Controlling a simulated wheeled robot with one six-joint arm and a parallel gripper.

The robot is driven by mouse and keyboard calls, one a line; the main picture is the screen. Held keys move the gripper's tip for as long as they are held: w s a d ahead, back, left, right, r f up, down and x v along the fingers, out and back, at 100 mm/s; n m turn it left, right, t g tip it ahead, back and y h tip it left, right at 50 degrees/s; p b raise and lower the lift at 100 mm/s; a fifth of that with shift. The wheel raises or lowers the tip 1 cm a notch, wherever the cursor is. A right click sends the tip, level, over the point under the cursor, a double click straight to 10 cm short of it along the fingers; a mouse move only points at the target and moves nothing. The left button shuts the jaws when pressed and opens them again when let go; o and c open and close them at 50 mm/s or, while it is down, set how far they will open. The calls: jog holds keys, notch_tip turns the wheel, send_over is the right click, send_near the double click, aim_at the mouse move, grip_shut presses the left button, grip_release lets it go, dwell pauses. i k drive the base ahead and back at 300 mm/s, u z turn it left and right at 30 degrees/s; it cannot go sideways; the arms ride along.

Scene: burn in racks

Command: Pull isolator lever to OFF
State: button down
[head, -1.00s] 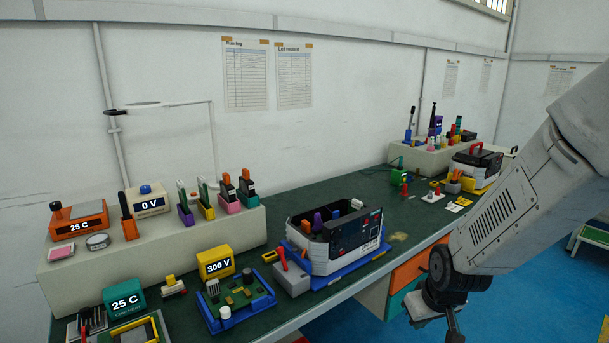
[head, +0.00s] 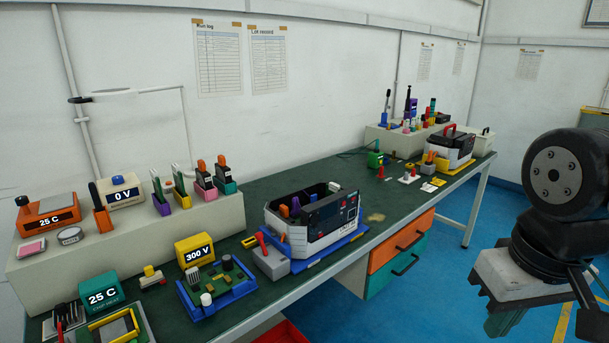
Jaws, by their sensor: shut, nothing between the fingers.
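A grey isolator box (head: 271,263) with a red lever (head: 261,243) stands on the green bench beside the near burn-in rack (head: 318,243). The lever stands up and tilts to the left. A second, smaller grey box with an orange-red lever (head: 430,157) sits beside the far rack (head: 451,150). My gripper (head: 545,316) is at the lower right, over the floor and well apart from both levers. It is shut and holds nothing. Its lower part is cut off by the frame edge.
A blue board fixture (head: 205,312) and a yellow 300 V meter (head: 194,250) stand left of the near isolator box. A pale shelf (head: 150,238) runs along the wall. Drawers (head: 400,240) sit under the bench. The blue floor (head: 420,305) between bench and gripper is clear.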

aim_at(259, 235)
jog(key=u, duration=0.55)
jog(key=k, duration=0.65)
jog(key=u, duration=0.5)
jog(key=i, duration=1.4)
jog(key=z, duration=0.9)
jog(key=i, duration=0.3)
jog(key=z, duration=0.1)
